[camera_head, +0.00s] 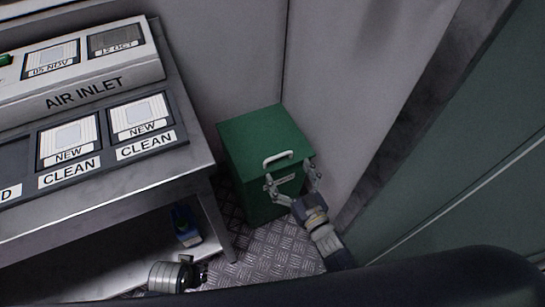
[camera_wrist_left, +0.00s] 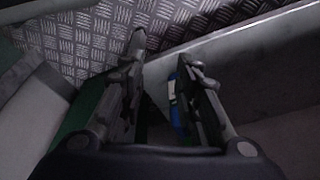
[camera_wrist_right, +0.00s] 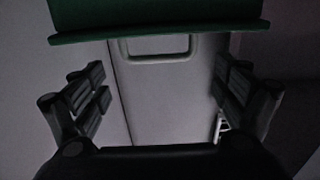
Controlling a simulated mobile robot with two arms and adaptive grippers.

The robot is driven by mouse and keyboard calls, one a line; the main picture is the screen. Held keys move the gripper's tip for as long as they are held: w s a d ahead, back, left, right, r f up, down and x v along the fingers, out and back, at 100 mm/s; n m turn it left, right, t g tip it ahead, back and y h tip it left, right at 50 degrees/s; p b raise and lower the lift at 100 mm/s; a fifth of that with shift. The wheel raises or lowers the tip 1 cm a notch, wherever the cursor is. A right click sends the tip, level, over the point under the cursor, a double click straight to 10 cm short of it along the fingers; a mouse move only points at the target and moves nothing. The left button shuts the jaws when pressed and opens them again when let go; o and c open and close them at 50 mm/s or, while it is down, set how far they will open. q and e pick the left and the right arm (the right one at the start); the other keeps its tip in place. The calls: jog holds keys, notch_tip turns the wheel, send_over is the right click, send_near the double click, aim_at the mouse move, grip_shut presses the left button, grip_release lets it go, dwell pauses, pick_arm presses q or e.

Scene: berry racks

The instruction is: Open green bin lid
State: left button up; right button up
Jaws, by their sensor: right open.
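The green bin (camera_head: 262,137) stands on the floor by the wall, and its lid looks shut. A pale handle (camera_head: 278,158) is near the lid's front edge. My right gripper (camera_head: 292,179) is open at the bin's front, with its fingers spread below the handle. In the right wrist view, the green lid edge (camera_wrist_right: 160,31) is at the top, and the handle loop (camera_wrist_right: 160,58) shows beneath it, ahead of the open, empty fingers. My left gripper (camera_head: 193,275) is low, left of the bin. In the left wrist view its fingers (camera_wrist_left: 165,52) are apart with nothing gripped.
A metal table (camera_head: 120,192) with AIR INLET and CLEAN panels stands left of the bin. A blue item (camera_head: 185,226) sits on its lower shelf. Walls are behind and right of the bin. Patterned metal floor (camera_head: 285,245) is clear in front of it.

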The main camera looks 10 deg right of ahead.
aim_at(279, 157)
jog(key=b+x, duration=0.1)
jog(key=x, duration=0.5)
jog(key=shift+f, duration=0.1)
pick_arm(q)
jog(key=shift+w+r, duration=0.2)
jog(key=shift+r, duration=2.05)
pick_arm(e)
jog(key=shift+w+a, duration=0.1)
jog(key=shift+w, duration=0.3)
jog(key=c, duration=1.2)
pick_arm(q)
jog(key=shift+f, duration=0.1)
